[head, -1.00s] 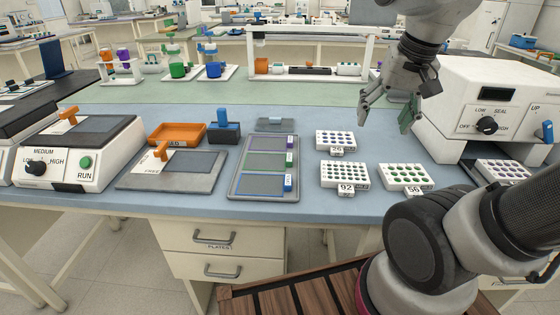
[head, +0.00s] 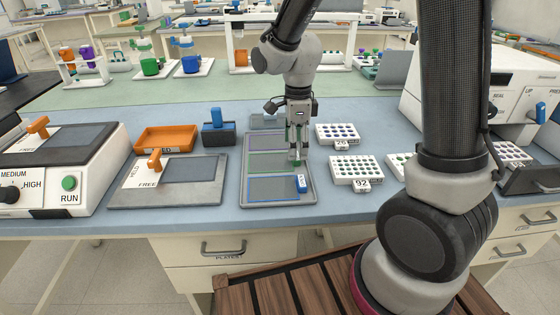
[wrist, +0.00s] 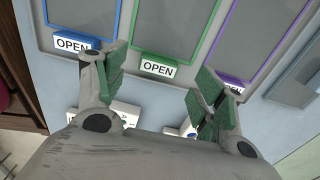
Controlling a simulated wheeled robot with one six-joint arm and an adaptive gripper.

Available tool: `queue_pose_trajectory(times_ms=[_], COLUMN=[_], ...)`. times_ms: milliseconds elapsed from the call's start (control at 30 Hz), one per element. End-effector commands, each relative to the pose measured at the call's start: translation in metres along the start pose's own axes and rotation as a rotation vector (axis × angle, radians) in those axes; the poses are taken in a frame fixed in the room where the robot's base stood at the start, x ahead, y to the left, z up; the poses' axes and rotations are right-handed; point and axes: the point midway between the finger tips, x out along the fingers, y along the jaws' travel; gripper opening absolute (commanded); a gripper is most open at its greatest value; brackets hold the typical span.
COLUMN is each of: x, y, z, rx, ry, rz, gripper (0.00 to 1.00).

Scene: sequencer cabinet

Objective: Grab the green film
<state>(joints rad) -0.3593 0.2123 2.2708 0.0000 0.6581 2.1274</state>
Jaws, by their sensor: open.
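The green film (head: 264,160) is the middle of three framed films in a grey tray (head: 248,204), between a purple film (head: 266,142) and a blue film (head: 270,189). In the wrist view the green film (wrist: 180,28) has a green tab marked OPEN (wrist: 158,68) at its near edge. My gripper (head: 296,157) is over the right edge of the tray, pointing down. In the wrist view my gripper (wrist: 161,74) is open, its green-padded fingers on either side of the green tab, with nothing held. Whether the fingers touch the tab cannot be told.
White well plates (head: 356,168) stand close right of the tray. A grey plate with an orange handle (head: 155,162), an orange bin (head: 166,138) and a blue-handled block (head: 216,126) are on the left. The blue bench front is clear.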

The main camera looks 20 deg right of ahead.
Motion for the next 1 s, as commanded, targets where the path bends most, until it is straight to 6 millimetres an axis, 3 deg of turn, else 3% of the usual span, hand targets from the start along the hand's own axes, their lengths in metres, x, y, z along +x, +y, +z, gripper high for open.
queue_pose_trajectory(times_ms=[200,433,467,667,1000], x=[0.029,0.031,0.031,0.031,0.03], y=[0.001,0.001,0.001,0.001,0.001], z=[0.0,0.0,0.0,0.0,0.0], rx=[0.0,-0.001,-0.001,-0.001,-0.001], ry=[0.001,0.0,0.0,0.0,0.0], rz=[0.002,0.0,0.0,0.0,0.0], gripper=[0.7,0.7,0.68,0.35,0.34])
